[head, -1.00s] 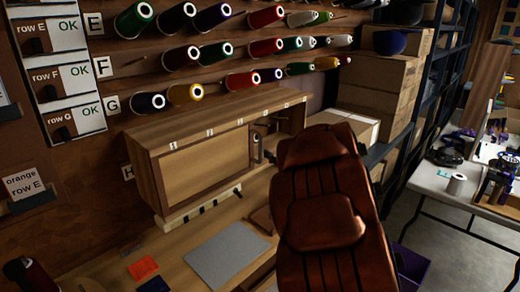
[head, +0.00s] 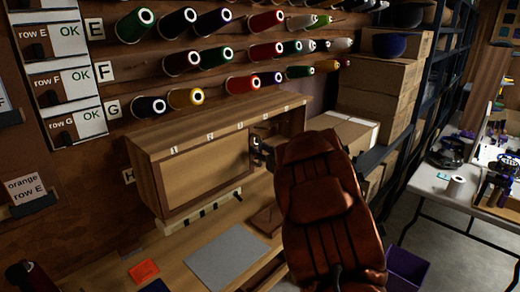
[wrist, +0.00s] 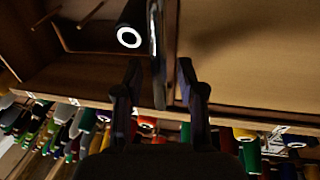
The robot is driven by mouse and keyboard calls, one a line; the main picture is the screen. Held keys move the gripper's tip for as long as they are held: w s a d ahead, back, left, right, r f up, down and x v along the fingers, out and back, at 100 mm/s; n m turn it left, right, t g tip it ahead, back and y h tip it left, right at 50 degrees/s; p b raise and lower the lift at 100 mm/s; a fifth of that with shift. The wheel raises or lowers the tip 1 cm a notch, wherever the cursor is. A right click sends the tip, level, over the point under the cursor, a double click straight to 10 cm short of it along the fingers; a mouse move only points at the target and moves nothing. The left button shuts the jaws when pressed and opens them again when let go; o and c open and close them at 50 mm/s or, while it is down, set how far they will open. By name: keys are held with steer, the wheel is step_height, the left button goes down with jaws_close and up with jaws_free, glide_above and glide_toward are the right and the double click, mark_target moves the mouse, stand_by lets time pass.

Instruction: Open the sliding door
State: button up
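The long wooden cabinet (head: 160,187) stands on the bench. Its pale sliding door (head: 205,172) covers the left and middle of the front; the right end is open. My gripper (head: 262,150) is at the door's right edge, partly hidden behind my brown arm. In the wrist view the door (wrist: 250,55) fills the right and the open cabinet inside (wrist: 70,70) is on the left. My gripper (wrist: 158,82) is open there, its dark fingers either side of a thin strip (wrist: 158,60) near the door's edge. I cannot tell whether they touch it.
A dark spool with a white ring end (wrist: 129,37) is close to the fingers. Rows of thread spools (head: 240,84) hang above the cabinet. Cardboard boxes (head: 378,85) stand to the right. A grey mat (head: 228,257) lies on the bench in front.

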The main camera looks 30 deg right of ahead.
steer(key=shift+w, duration=0.2)
jaws_close()
stand_by(0.3)
stand_by(0.3)
